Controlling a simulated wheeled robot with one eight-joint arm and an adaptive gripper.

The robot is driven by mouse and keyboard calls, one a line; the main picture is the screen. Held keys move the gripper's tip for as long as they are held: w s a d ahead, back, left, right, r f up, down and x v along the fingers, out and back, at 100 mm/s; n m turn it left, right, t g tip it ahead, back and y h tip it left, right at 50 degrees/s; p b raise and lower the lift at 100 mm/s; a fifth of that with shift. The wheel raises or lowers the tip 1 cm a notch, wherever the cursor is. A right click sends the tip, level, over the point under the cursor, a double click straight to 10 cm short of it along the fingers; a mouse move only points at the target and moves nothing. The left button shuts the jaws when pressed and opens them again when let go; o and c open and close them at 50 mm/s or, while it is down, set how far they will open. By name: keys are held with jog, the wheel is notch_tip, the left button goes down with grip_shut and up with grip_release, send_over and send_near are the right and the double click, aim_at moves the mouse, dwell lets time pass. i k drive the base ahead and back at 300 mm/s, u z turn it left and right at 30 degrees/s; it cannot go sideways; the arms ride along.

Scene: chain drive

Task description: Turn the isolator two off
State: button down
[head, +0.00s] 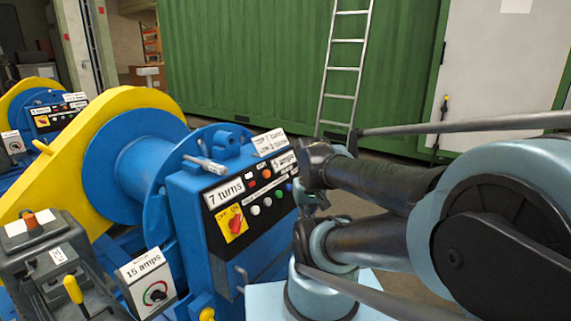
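A blue machine panel (190,215) stands in the middle of the head view, with a plate reading "7 turns". Below that plate is a rotary isolator switch (236,224) with a red handle on a yellow plate marked "OFF" and "ON". The handle looks tilted; its exact setting is too small to tell. A similar red and yellow switch (42,121) shows on the machine at far left. No number "two" is readable on either. My gripper (310,197) seems to be at the arm's end, just right of the panel's upper edge, apart from both switches. Its fingers are too unclear to read.
A dial box marked "15 amps" (148,284) and a grey lever console (62,262) with a yellow handle stand at lower left. Yellow guards (115,105) cover the machine's left side. A ladder (342,75) leans on the green container (250,65) behind.

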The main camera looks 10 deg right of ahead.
aim_at(234, 224)
jog(key=z, duration=1.2)
jog(key=k, duration=2)
jog(key=u, duration=0.35)
